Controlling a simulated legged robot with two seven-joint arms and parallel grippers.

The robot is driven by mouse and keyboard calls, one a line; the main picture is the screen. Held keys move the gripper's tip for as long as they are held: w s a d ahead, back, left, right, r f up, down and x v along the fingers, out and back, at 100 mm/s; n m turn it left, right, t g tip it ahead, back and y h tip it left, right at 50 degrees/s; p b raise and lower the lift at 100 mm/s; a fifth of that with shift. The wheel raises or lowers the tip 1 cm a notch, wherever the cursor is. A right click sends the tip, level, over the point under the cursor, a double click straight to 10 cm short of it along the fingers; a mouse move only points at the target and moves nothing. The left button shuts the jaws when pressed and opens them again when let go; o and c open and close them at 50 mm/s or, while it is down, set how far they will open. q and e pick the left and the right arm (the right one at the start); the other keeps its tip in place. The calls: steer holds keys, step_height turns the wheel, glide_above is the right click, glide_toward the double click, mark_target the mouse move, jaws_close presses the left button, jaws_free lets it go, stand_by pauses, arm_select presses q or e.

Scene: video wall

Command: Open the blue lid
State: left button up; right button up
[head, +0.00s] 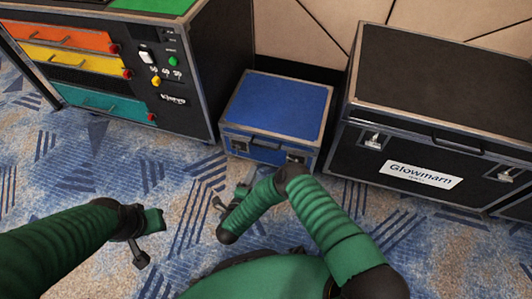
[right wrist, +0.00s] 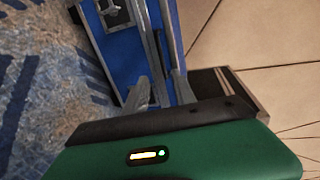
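The blue case stands on the carpet in the middle of the head view. Its blue lid (head: 277,104) lies flat and closed, with grey metal edges. In the right wrist view the blue case (right wrist: 127,55) shows sideways, with a latch and metal edging. My right gripper (head: 233,195) is low in front of the case, fingers apart; its fingers (right wrist: 160,92) appear near the case's front, contact unclear. My left gripper (head: 148,238) is open and empty over the carpet, left of the case.
A black cabinet (head: 187,128) with orange, yellow and teal drawers stands left of the blue case. A large black case (head: 430,85) labelled Glowmarn stands to the right. A panelled wall (head: 290,35) is behind. Patterned carpet (head: 60,165) is free at front left.

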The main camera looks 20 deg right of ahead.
steer(key=b+x, duration=0.8)
steer(key=x, duration=0.8)
steer(key=shift+w, duration=0.1)
steer(key=c, duration=0.7)
steer(key=shift+a, duration=0.1)
steer(key=shift+f, duration=0.1)
